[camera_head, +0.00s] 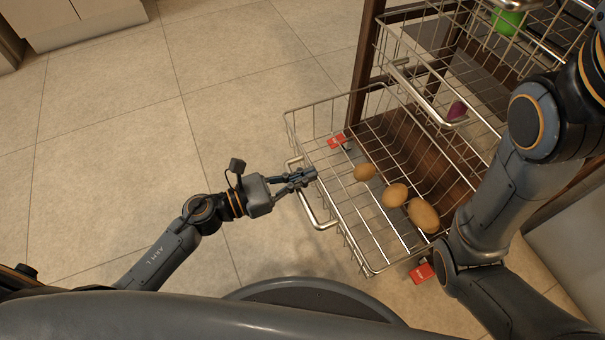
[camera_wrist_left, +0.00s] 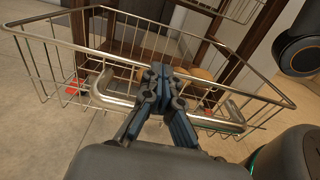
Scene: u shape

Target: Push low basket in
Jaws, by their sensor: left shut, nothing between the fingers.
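The low wire basket (camera_head: 345,210) is pulled out of the dark wooden rack near the floor. It holds potatoes, one of them (camera_head: 423,215) large and two smaller. A metal bar handle (camera_head: 309,200) sits on its front side. My left gripper (camera_head: 308,174) is shut and empty, at the basket's front by the handle. In the left wrist view the closed fingers (camera_wrist_left: 160,85) overlap the handle (camera_wrist_left: 110,95) and the front of the basket (camera_wrist_left: 60,60); contact is hard to tell. My right arm crosses the right side of the head view, and its gripper is out of sight.
A dark wooden post (camera_head: 366,65) stands beside the low basket. Tiled floor (camera_head: 110,130) is clear to the left.

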